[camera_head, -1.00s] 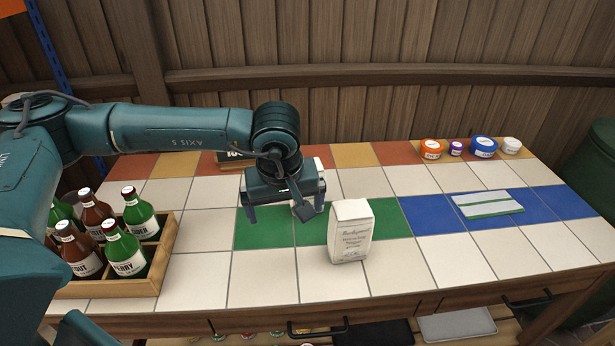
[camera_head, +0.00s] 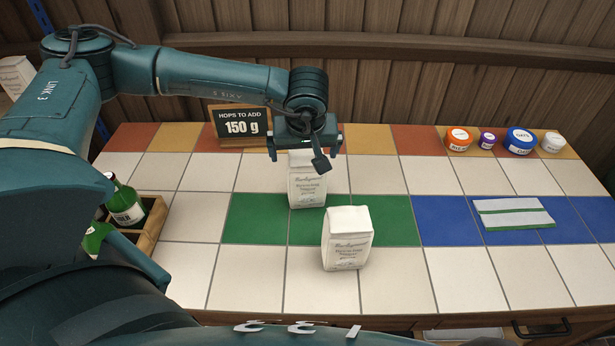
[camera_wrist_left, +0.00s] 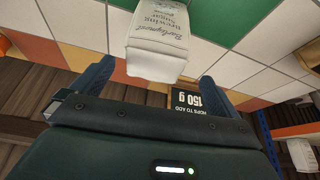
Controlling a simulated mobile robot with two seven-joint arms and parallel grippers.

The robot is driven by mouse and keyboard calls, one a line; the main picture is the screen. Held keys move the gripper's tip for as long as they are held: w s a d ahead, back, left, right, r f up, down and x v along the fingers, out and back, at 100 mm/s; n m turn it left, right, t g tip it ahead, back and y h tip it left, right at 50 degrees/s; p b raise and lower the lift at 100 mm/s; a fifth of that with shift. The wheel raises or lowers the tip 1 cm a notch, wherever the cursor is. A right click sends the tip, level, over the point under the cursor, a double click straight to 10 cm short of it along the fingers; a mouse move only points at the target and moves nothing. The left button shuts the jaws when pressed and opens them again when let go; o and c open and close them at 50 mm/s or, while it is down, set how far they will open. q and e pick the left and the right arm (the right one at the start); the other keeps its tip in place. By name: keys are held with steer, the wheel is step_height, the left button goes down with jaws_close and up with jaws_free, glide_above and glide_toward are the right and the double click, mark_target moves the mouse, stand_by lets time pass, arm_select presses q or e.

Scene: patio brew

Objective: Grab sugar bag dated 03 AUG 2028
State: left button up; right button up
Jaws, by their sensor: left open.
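Two white paper sugar bags stand upright on the tiled counter. The rear bag (camera_head: 307,184) is on the back edge of the green tiles; the front bag (camera_head: 347,240) is nearer me, to its right. Printing shows on both, but I cannot read a date. My left gripper (camera_head: 305,150) is open at the top of the rear bag. In the left wrist view the rear bag (camera_wrist_left: 158,35) appears upside down, its top between the open fingers (camera_wrist_left: 153,82); contact is not clear. My right gripper is not in view.
A "150 g" hops sign (camera_head: 240,124) stands behind left. Several small tubs (camera_head: 521,141) are at the back right. A folded cloth (camera_head: 513,213) lies on blue tiles. A wooden crate (camera_head: 152,232) with bottles is at left. Another white bag (camera_head: 14,76) is far left.

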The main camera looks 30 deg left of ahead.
mark_target(307, 179)
arm_select(q)
steer(key=shift+w+d+p+x, duration=0.1)
steer(key=shift+p+x, duration=0.1)
steer(key=shift+x, duration=1.55)
steer(key=shift+w+d+p+x, duration=0.15)
steer(key=shift+p+x, duration=0.05)
steer(key=shift+x, duration=1.55)
steer(key=shift+c, duration=0.3)
steer(key=c, duration=1.5)
steer(key=shift+w+r, duration=0.1)
steer(key=shift+r, duration=0.05)
steer(key=shift+c, duration=0.7)
steer(key=shift+r, duration=0.1)
